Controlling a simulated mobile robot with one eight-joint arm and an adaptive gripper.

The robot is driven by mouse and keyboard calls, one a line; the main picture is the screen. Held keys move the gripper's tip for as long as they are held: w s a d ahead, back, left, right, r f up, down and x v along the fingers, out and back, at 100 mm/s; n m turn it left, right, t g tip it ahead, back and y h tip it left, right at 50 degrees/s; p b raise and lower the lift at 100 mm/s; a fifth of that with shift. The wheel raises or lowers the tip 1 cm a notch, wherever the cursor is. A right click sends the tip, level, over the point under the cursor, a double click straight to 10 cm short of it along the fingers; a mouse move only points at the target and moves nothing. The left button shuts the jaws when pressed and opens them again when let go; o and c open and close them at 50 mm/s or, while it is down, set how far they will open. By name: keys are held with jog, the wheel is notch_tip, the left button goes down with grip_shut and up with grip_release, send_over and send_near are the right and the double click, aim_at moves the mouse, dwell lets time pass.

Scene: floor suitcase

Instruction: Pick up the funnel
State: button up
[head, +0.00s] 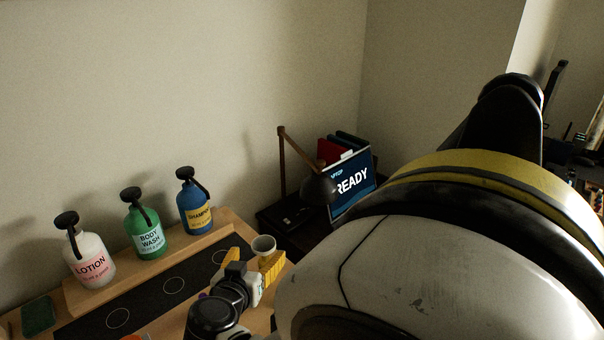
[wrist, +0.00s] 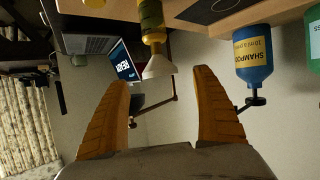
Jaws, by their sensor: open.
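The funnel (wrist: 157,67) is a pale white cone in the wrist view, which is upside down. Its narrow end meets the top of a yellow-olive bottle (wrist: 152,20), and its wide mouth faces away from the table. In the head view, a pale round mouth (head: 264,243), which looks like the funnel's, shows close to my fingers. My gripper (head: 256,258) has yellow ribbed fingers. They are spread apart in the wrist view (wrist: 161,80), with the funnel in the gap's line, just beyond the tips. Nothing is between the fingers. The bottle is hidden in the head view.
Lotion (head: 90,260), body wash (head: 146,233) and shampoo (head: 195,208) pump bottles stand on a wooden ledge (head: 80,295) to the left. A dark mat with white circles (head: 145,298) lies in front. Behind are a desk lamp (head: 318,188) and a laptop (head: 352,183).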

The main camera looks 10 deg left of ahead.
aim_at(266, 239)
jog(key=x, duration=0.2)
jog(key=b+x, duration=0.1)
jog(key=x, duration=0.1)
jog(key=b+x, duration=0.1)
jog(key=x, duration=0.1)
jog(key=shift+r, duration=0.35)
jog(key=c, duration=0.9)
